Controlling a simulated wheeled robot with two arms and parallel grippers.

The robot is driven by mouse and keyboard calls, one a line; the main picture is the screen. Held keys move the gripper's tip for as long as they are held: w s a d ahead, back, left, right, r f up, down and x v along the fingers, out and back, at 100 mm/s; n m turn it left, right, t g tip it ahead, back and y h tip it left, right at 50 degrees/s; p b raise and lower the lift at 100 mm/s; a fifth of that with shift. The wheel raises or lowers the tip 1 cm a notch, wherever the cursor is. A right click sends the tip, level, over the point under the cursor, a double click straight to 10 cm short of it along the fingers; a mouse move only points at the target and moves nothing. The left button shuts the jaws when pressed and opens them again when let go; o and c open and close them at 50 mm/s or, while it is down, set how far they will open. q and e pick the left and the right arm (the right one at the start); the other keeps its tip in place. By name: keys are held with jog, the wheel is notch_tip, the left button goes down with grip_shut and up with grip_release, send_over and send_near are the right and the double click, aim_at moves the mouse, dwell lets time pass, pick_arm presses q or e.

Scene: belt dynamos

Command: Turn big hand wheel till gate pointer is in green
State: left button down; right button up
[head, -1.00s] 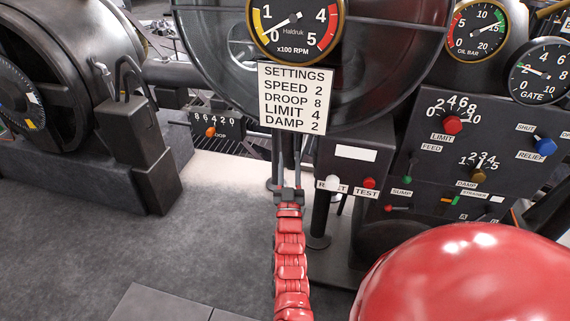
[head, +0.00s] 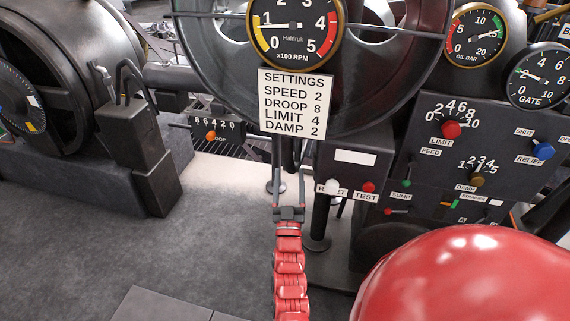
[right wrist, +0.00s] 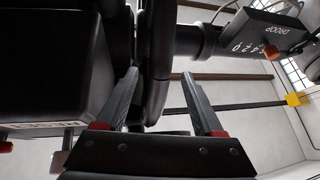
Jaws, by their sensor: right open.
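The big dark wheel (head: 405,95) stands behind the gauges at the top centre of the head view, its top cut off. The gate gauge (head: 540,77) is at the right edge. Its pointer is near 2, close to a small green band at the left; I cannot tell whether it is inside it. My right gripper (head: 288,150) is open below the wheel, its tips reaching behind the settings plate. In the right wrist view the fingers (right wrist: 160,75) are apart, with a dark rounded bar (right wrist: 157,50) beyond and between them; contact is unclear. My left gripper is not in view.
The settings plate (head: 295,103) hangs before the wheel. The control panel (head: 480,135) with knobs is at the right. The droop box (head: 217,128) is left of the gripper. A red dome (head: 460,275) fills the lower right.

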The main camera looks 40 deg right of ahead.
jog(key=p+v, duration=0.1)
jog(key=v, duration=1.2)
jog(key=shift+s+a, duration=0.2)
jog(key=shift+r, duration=0.1)
